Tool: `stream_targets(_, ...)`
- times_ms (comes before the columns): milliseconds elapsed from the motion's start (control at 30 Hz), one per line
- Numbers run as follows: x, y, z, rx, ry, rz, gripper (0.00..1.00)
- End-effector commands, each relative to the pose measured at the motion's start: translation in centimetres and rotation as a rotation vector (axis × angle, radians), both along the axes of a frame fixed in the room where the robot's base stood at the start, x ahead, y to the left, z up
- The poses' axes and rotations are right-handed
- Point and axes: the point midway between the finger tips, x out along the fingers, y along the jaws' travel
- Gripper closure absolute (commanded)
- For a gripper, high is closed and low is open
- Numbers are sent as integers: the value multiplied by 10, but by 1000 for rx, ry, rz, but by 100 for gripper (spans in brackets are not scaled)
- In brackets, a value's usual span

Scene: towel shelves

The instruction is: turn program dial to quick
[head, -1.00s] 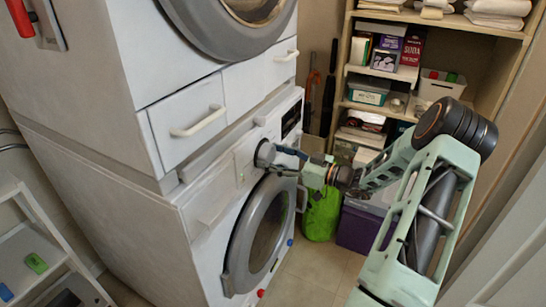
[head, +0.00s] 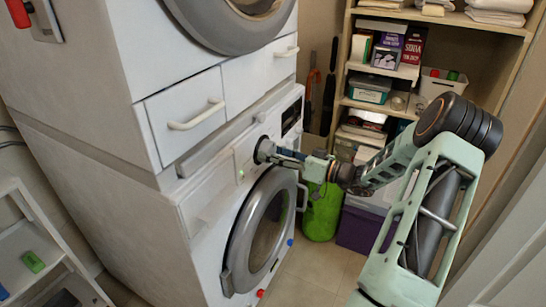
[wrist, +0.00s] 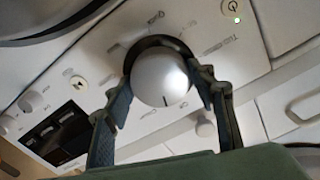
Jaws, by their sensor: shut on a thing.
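The program dial (wrist: 160,78) is a round silver knob with a dark pointer line near its lower edge in the wrist view. It sits on the white control panel (wrist: 255,65) of the lower machine, with printed marks around it. The labels are too blurred to read surely. My gripper (wrist: 165,95) is shut on the dial, one finger on each side. In the head view my gripper (head: 278,153) reaches the panel above the round door and mostly hides the dial (head: 262,148).
The lower machine's round door (head: 258,235) is shut below the panel. A drawer unit with white handles (head: 197,116) is above. A green lit indicator (wrist: 237,20) shows near a power button. Shelves (head: 405,110) with boxes stand behind, and a green bag (head: 322,213) is on the floor.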

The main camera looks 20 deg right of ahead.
Motion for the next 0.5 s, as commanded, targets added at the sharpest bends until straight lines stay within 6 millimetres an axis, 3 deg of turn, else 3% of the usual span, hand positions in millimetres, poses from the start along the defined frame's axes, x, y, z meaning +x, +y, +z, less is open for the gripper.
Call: stream_targets(500,0,0,0,389,302,0,73)
